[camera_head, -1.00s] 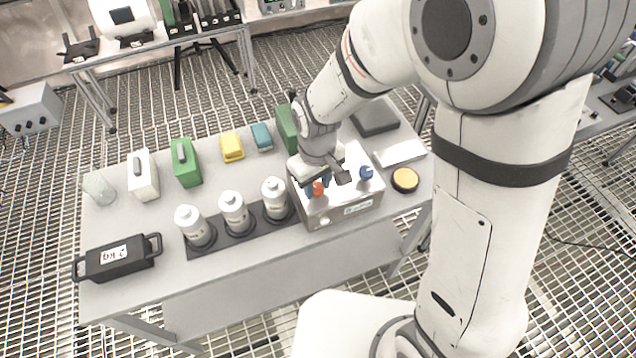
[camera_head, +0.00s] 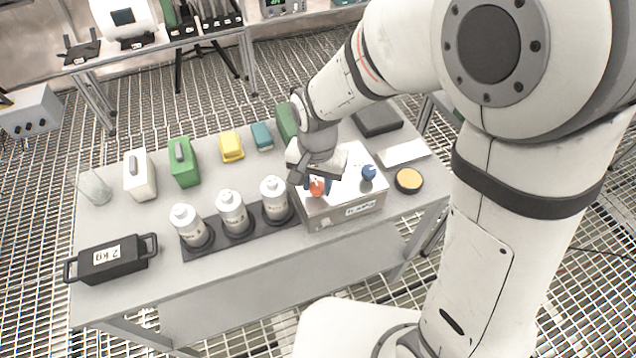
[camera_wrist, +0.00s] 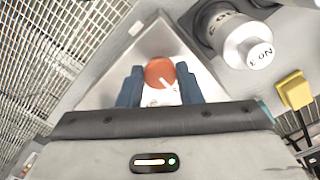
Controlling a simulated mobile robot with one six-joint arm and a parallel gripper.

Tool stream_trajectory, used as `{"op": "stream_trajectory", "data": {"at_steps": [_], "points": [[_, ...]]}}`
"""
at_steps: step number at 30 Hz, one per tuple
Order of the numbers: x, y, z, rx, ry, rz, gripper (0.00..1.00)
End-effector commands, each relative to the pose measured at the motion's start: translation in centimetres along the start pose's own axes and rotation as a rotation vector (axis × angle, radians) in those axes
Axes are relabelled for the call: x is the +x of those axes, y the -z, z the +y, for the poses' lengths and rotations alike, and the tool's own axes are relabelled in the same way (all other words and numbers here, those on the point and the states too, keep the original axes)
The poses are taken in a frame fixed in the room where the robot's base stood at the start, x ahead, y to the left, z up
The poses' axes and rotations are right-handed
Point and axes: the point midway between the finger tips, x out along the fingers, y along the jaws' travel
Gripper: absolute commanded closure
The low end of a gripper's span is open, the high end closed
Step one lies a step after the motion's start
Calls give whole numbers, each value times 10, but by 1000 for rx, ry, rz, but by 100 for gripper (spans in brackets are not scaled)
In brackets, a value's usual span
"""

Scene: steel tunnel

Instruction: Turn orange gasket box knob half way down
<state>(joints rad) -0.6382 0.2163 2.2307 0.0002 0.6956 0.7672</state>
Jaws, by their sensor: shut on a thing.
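The orange knob (camera_head: 317,188) sits on top of the metal gasket box (camera_head: 345,213), near its front left. In the wrist view the knob (camera_wrist: 160,72) is round, with a white pointer mark angled toward the lower right. My gripper (camera_head: 317,183) is over the box with its blue fingers pointing down, one on each side of the knob. In the wrist view my gripper (camera_wrist: 161,85) is shut on the knob. A blue knob (camera_head: 369,172) stands on the right of the box, apart from my gripper. The back of the box top is partly hidden by my gripper.
White bottles (camera_head: 232,212) stand in a dark rack (camera_head: 214,243) just left of the box. A yellow-topped round thing (camera_head: 408,180) lies to its right. Green box (camera_head: 184,162) and black case (camera_head: 111,259) are farther left. The table front (camera_head: 290,272) is clear.

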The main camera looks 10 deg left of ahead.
Motion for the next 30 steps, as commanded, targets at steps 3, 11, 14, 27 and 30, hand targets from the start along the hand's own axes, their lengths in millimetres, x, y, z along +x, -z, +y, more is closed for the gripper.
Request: {"op": "stream_trajectory", "data": {"at_steps": [3,11,14,27,30], "points": [[0,1,-1,110,2,3,91],[0,1,-2,357,4,4,91],[0,2,-2,452,4,3,91],[0,3,-3,870,6,3,91],[0,3,-3,965,6,3,91]]}}
